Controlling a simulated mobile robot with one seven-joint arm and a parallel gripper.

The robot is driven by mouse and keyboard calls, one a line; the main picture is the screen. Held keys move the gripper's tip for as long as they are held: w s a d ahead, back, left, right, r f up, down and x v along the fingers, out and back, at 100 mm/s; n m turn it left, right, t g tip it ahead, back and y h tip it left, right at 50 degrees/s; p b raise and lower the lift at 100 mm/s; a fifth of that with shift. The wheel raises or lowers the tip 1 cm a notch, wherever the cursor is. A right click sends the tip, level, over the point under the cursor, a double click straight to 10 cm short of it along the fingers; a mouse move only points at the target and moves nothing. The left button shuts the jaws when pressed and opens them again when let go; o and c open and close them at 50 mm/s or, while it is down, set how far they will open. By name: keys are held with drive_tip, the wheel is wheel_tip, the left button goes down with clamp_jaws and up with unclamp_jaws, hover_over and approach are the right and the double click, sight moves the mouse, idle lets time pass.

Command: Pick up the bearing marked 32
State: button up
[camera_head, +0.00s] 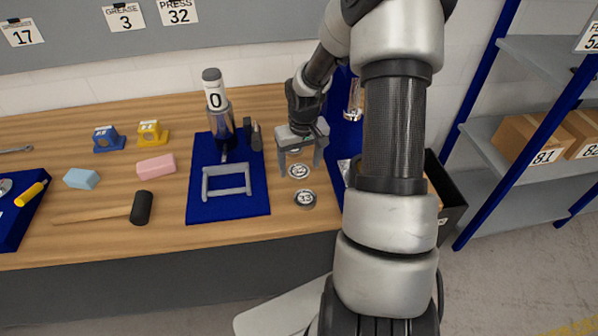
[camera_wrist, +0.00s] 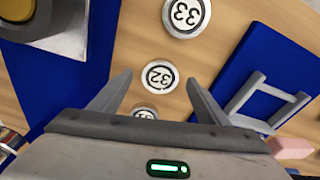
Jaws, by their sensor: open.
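The bearing marked 32 (camera_wrist: 160,76) is a round metal ring with a white face, lying flat on the wooden bench. It also shows in the head view (camera_head: 299,171), in the middle of a row of bearings. My gripper (camera_head: 300,167) is open above it. In the wrist view its two fingertips (camera_wrist: 159,79) show to either side of the bearing, with nothing held. Whether the fingers are down at bearing height I cannot tell.
A bearing marked 33 (camera_wrist: 182,15) lies nearer the bench front. Another bearing (camera_wrist: 145,113) is partly hidden behind my gripper. A blue mat (camera_head: 200,207) with a grey frame (camera_head: 226,194) lies to the left. A pink block (camera_head: 156,165) and mallet (camera_head: 141,208) lie farther left.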

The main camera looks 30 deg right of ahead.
drive_tip(key=shift+w+f, duration=0.1)
drive_tip(key=shift+f, duration=0.5)
